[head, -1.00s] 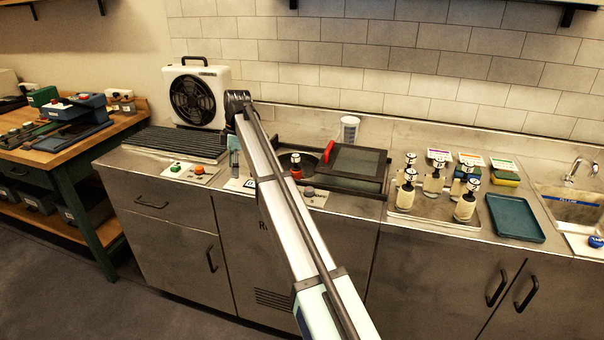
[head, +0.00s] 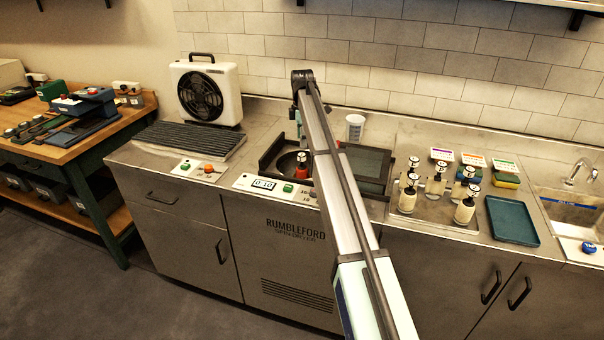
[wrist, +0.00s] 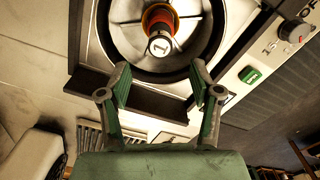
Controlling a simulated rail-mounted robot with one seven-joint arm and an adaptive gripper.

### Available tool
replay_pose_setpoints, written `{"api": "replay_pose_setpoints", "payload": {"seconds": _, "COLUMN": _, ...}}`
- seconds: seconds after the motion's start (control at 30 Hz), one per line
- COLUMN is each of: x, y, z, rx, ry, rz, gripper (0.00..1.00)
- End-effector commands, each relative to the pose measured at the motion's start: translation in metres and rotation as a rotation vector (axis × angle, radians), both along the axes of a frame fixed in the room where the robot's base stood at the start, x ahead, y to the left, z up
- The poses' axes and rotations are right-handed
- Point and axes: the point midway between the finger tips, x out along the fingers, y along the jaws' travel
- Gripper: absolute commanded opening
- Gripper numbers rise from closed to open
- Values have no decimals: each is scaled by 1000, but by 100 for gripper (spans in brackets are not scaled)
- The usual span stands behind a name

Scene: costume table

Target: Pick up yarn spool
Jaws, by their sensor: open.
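A red and orange piece with a dark collar and a round white top marked 1 stands in the round, dark-rimmed bowl (wrist: 112,50) of the counter machine. It is the likeliest yarn spool (wrist: 160,28), and it also shows in the head view (head: 301,167), just left of my arm. My gripper (wrist: 160,84) is open and empty. In the wrist view its fingertips are spread at the bowl's near rim, with the spool beyond and between them. In the head view my arm hides much of the gripper.
The machine's dark lid (head: 363,165) stands right of the bowl, and a control panel with a display (head: 263,184) is in front. A white fan (head: 206,92) is left. Several pump bottles (head: 464,209) and a teal tray (head: 512,221) are right.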

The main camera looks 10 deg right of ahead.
Motion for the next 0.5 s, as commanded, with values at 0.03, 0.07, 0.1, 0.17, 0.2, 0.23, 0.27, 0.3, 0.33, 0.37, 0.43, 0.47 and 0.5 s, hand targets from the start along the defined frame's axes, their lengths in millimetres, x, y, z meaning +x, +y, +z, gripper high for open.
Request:
{"api": "replay_pose_setpoints", "payload": {"seconds": 0.03, "x": -1, "y": 0, "z": -8, "rx": 0, "ry": 2, "rz": 0, "gripper": 64}}
{"api": "replay_pose_setpoints", "payload": {"seconds": 0.07, "x": -1, "y": 0, "z": -13, "rx": 0, "ry": 1, "rz": 0, "gripper": 64}}
{"api": "replay_pose_setpoints", "payload": {"seconds": 0.1, "x": -1, "y": 0, "z": -18, "rx": 0, "ry": 1, "rz": 0, "gripper": 64}}
{"api": "replay_pose_setpoints", "payload": {"seconds": 0.17, "x": -1, "y": 0, "z": -26, "rx": 0, "ry": 2, "rz": 0, "gripper": 64}}
{"api": "replay_pose_setpoints", "payload": {"seconds": 0.2, "x": 0, "y": 0, "z": -30, "rx": 0, "ry": 1, "rz": 0, "gripper": 64}}
{"api": "replay_pose_setpoints", "payload": {"seconds": 0.23, "x": 0, "y": 0, "z": -32, "rx": 0, "ry": 1, "rz": 0, "gripper": 64}}
{"api": "replay_pose_setpoints", "payload": {"seconds": 0.27, "x": 0, "y": 0, "z": -33, "rx": 0, "ry": 0, "rz": 0, "gripper": 64}}
{"api": "replay_pose_setpoints", "payload": {"seconds": 0.3, "x": 0, "y": 0, "z": -35, "rx": 0, "ry": -1, "rz": 0, "gripper": 64}}
{"api": "replay_pose_setpoints", "payload": {"seconds": 0.33, "x": 0, "y": 0, "z": -36, "rx": 0, "ry": -1, "rz": 0, "gripper": 64}}
{"api": "replay_pose_setpoints", "payload": {"seconds": 0.37, "x": 0, "y": 0, "z": -36, "rx": 0, "ry": -1, "rz": 0, "gripper": 64}}
{"api": "replay_pose_setpoints", "payload": {"seconds": 0.43, "x": 0, "y": 1, "z": -39, "rx": 0, "ry": -1, "rz": 0, "gripper": 64}}
{"api": "replay_pose_setpoints", "payload": {"seconds": 0.47, "x": 0, "y": 1, "z": -41, "rx": 0, "ry": 0, "rz": 0, "gripper": 64}}
{"api": "replay_pose_setpoints", "payload": {"seconds": 0.5, "x": 0, "y": 1, "z": -44, "rx": 0, "ry": 1, "rz": 0, "gripper": 64}}
